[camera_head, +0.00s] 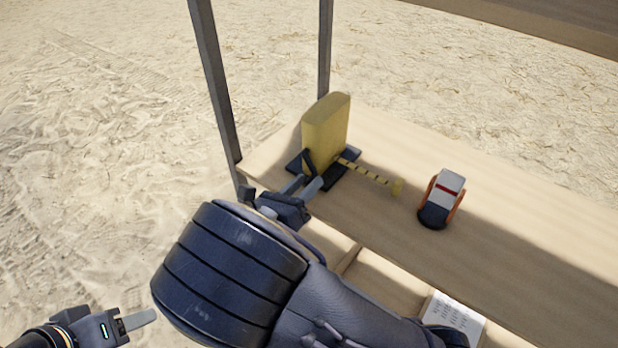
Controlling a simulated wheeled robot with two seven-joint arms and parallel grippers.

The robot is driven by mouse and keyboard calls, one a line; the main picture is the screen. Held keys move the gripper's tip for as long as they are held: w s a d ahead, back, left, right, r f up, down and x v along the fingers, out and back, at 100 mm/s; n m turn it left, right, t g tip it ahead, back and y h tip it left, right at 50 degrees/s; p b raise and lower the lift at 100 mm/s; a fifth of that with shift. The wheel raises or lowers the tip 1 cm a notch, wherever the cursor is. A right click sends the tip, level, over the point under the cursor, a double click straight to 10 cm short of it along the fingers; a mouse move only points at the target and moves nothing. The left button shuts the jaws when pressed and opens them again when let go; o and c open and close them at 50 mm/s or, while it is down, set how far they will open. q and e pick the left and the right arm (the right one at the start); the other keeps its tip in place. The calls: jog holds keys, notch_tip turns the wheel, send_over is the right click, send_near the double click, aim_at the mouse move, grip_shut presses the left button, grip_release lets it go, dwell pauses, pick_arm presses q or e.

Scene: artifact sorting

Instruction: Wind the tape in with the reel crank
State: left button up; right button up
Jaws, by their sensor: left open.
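The yellow tape reel (327,132) stands upright on a dark base (343,176) near the left end of the wooden table. A yellow tape with black marks (365,172) runs out from it to the right and ends in a yellow tab (397,187). A dark crank part (308,163) shows at the reel's lower front. My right gripper (304,184) is right at the crank, its fingers pointing toward the reel; whether they close on the crank is unclear. My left gripper (142,319) is open and empty at the lower left, over sand, away from the table.
A white and dark device with orange sides and a red stripe (449,187) stands on the table right of the tape. A printed sheet (455,318) lies lower right in a wooden compartment. Grey posts (213,80) rise at the table's left end. The table's right part is clear.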

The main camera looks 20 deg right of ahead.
jog(key=shift+x, duration=0.8)
grip_shut()
jog(key=shift+f+m, duration=0.1)
jog(key=shift+m, duration=0.2)
